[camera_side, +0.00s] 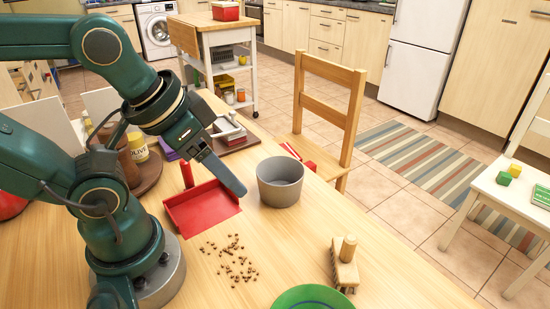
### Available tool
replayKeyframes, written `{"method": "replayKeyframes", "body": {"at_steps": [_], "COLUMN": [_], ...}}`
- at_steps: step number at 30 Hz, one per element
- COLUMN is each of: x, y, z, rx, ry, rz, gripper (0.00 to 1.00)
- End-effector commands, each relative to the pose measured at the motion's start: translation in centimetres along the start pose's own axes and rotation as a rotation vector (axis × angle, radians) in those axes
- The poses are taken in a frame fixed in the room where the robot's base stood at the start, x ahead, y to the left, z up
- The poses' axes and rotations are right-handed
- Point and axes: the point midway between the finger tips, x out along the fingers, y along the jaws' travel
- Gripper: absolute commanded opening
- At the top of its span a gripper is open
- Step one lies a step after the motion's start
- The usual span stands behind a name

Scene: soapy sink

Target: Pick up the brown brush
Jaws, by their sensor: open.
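The brown brush (345,268) is a light wooden block with an upright knob handle. It stands on the wooden table near the right edge, at the lower right of the picture. My gripper (238,188) is up and to the left of the brush, well apart from it. It points down to the right above the red dustpan, beside the grey bowl. Its jaws are open and nothing shows between them. One finger hides most of the other from this side.
A red dustpan (200,207), a grey bowl (280,183) and scattered brown crumbs (232,262) lie between my arm and the brush. A green plate (312,299) is close to the brush, at the front edge of the picture. A wooden chair (330,108) stands behind the table.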

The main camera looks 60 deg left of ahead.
Motion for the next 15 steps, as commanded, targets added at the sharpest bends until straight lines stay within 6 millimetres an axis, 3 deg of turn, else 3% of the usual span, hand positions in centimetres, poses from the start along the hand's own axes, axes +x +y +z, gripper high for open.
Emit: {"method": "replayKeyframes", "body": {"at_steps": [8, 15], "x": [-1.9, -0.7], "y": [0.8, 3.4], "z": [-4.6, -9.2], "rx": [-0.025, 0.015], "ry": [-0.006, -0.113], "rz": [0.018, 0.05], "gripper": [0.6, 0.6]}}
